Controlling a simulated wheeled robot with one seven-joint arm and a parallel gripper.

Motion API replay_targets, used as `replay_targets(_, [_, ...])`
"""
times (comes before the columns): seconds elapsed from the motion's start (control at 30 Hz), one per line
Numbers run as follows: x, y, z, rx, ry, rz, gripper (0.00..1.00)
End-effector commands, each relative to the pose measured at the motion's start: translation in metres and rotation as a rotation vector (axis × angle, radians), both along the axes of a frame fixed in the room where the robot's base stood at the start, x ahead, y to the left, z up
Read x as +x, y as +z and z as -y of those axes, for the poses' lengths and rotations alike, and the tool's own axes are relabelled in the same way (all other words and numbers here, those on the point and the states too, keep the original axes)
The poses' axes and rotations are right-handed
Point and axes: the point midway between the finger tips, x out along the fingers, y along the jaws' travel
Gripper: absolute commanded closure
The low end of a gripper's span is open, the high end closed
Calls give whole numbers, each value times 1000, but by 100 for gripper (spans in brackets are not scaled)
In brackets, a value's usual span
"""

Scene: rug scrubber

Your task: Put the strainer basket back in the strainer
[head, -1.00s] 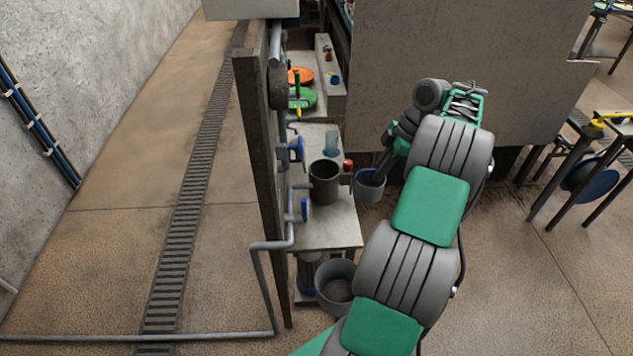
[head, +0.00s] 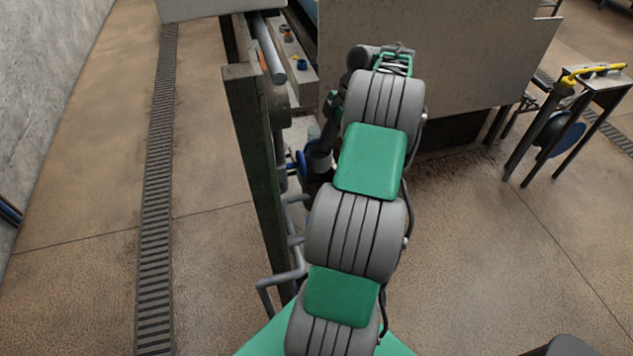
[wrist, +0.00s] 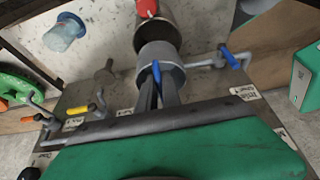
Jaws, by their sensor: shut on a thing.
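My gripper (wrist: 161,93) is shut on the strainer basket (wrist: 172,55), a grey round cup with a blue part at its near side. The basket also shows in the head view (head: 318,158), close to the wall frame. The strainer (wrist: 172,31), a dark open cylinder with a red knob, shows just behind the basket in the wrist view. The basket overlaps its opening in the picture. I cannot tell whether the basket is above the strainer or partly inside. In the head view my arm and the basket hide most of the strainer.
A clear bluish jar (wrist: 64,33) stands beside the strainer. A blue-handled valve (wrist: 229,59) and pipes are close to the right, with a yellow-handled valve (wrist: 97,108) to the left. The wall frame (head: 250,150) stands left of my arm.

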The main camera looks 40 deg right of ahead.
Motion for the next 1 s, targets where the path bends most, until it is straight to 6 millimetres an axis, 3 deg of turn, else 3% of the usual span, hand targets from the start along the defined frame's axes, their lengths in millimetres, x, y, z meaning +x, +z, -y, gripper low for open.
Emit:
replay_targets(0.03, [0, -21, -3, 5, 0, -2, 100])
replay_targets(0.1, [1, -40, -3, 6, 2, -2, 100])
replay_targets(0.33, [0, -98, -1, 2, 1, -2, 100])
replay_targets(0.67, [0, -145, -1, 3, 2, -1, 100])
replay_targets(0.83, [1, -149, -1, 1, 2, 0, 100])
replay_targets(0.87, [1, -149, -1, 1, 1, 0, 91])
replay_targets(1.0, [0, -149, -1, 1, 1, 0, 79])
